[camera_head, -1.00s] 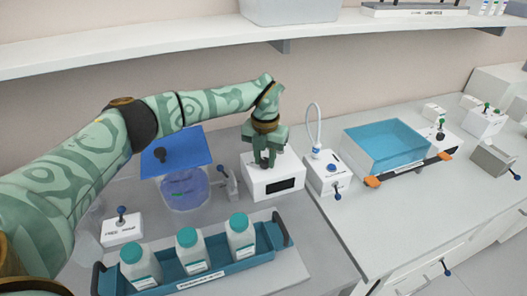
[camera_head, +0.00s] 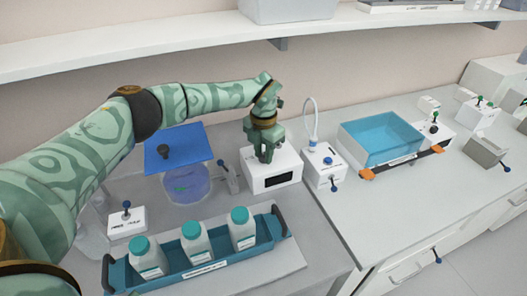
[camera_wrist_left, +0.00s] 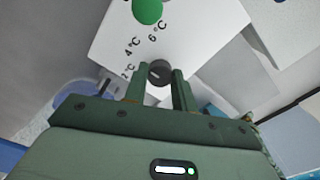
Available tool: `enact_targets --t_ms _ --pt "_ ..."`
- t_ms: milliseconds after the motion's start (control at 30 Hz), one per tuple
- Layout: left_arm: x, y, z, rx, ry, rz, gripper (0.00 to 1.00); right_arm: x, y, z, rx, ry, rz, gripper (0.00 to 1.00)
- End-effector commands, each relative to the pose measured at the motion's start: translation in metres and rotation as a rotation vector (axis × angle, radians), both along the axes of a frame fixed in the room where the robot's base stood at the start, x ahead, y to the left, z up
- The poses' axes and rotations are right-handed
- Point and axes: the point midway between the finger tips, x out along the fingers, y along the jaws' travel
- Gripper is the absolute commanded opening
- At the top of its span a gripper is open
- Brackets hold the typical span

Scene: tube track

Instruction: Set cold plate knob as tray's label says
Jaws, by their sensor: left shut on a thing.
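The cold plate is a white box (camera_head: 285,178) with a dark display on its front, on the left bench. My left gripper (camera_head: 266,158) points down onto its top. In the left wrist view, my left gripper (camera_wrist_left: 158,84) is shut on a dark round knob (camera_wrist_left: 160,70). Printed marks 2 °C, 4 °C and 6 °C lie beside the knob, and a green button (camera_wrist_left: 148,11) sits farther along. The knob's exact setting cannot be told. The blue tray (camera_head: 228,262) with three teal-capped bottles stands in front; its front label is too small to read. My right gripper is out of view.
A blue-lidded clear vessel (camera_head: 183,186) stands left of the cold plate. A white box with a curved tube (camera_head: 325,168) is close on its right. A blue bath (camera_head: 382,140) lies farther right. A shelf (camera_head: 190,57) runs above.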

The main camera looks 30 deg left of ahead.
Motion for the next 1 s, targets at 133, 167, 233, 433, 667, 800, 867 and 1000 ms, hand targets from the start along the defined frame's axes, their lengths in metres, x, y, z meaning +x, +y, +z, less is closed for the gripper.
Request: enact_targets --t_ms 133,167,233,433,667,800,867,1000 --pt "0.001 0.000 0.001 0.000 -0.004 0.000 0.04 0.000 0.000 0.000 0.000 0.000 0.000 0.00" --pt "0.001 0.000 0.001 0.000 -0.004 0.000 0.04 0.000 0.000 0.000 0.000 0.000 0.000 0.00" --pt "0.001 0.000 0.001 0.000 -0.004 0.001 0.43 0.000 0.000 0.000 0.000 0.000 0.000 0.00" --pt "0.001 0.000 0.001 0.000 -0.002 0.001 0.48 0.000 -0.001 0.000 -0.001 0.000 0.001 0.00" --pt "0.001 0.000 0.012 0.000 -0.003 0.001 0.48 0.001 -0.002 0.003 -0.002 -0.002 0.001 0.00" --pt "0.001 0.000 0.042 0.000 -0.006 0.001 0.48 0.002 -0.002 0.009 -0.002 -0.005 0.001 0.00" --pt "0.001 0.001 0.059 0.000 -0.007 0.001 0.48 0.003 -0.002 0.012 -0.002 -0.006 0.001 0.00" --pt "0.001 0.000 0.099 0.001 -0.007 0.001 0.48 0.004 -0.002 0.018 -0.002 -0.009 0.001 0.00"
